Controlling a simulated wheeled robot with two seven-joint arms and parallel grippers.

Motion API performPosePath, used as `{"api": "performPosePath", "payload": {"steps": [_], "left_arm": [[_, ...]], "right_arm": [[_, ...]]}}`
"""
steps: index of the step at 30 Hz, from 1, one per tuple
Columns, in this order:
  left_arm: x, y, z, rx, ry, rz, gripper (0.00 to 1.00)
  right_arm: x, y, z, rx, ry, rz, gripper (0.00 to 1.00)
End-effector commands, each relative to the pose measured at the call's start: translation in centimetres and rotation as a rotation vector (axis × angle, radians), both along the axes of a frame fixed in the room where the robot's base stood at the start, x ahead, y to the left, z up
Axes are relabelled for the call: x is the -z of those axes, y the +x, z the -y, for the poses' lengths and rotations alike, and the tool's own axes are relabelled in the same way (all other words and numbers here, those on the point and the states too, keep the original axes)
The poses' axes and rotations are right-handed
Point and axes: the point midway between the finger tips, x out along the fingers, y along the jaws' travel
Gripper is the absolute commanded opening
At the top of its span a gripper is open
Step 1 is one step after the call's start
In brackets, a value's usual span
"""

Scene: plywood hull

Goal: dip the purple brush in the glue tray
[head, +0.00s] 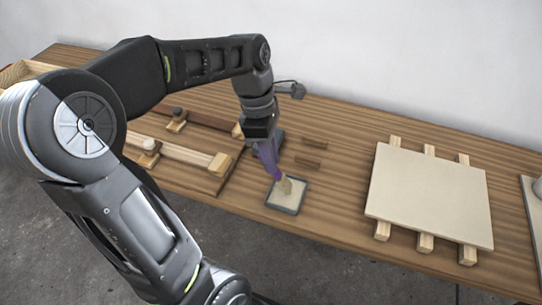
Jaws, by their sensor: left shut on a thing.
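My left gripper (267,147) comes down from the arm at the left and is shut on the purple brush (270,162). The brush is tilted, with its pale bristles (285,186) pointing down at the glue tray. The glue tray (274,207) is a small square dark-rimmed tray with a pale inside, near the front edge of the workbench. The bristles overlap the tray's inside in the head view; I cannot tell whether they touch the glue. The gripper's fingers are partly hidden. My right gripper is not in view.
A pale plywood panel (429,195) lies on several wooden strips to the right. Wooden clamping bars (186,153) lie at the left. The bench (335,220) is clear between tray and panel.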

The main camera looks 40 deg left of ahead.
Motion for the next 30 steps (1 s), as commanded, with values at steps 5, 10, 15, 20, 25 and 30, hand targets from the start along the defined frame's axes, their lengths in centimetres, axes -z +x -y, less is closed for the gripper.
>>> {"api": "performPosePath", "payload": {"steps": [5, 10, 15, 20, 25, 30], "left_arm": [[-0.02, 0.00, 0.00, 0.000, 0.000, 0.000, 0.00], [-0.02, 0.00, 0.00, 0.000, 0.000, 0.000, 0.00], [0.02, 0.00, 0.00, 0.000, 0.000, 0.000, 0.00], [0.18, -0.01, 0.00, 0.000, 0.000, 0.000, 0.00], [0.40, -0.01, 0.00, 0.000, 0.000, 0.000, 0.00], [0.61, -0.01, -0.01, 0.000, 0.000, 0.000, 0.00]], "right_arm": [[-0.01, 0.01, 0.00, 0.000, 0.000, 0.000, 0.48], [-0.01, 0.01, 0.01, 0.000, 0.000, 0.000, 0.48], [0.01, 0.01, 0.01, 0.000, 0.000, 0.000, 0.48], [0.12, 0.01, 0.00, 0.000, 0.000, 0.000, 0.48], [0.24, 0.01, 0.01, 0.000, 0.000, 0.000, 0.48], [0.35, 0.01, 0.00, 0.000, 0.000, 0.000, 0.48]]}}
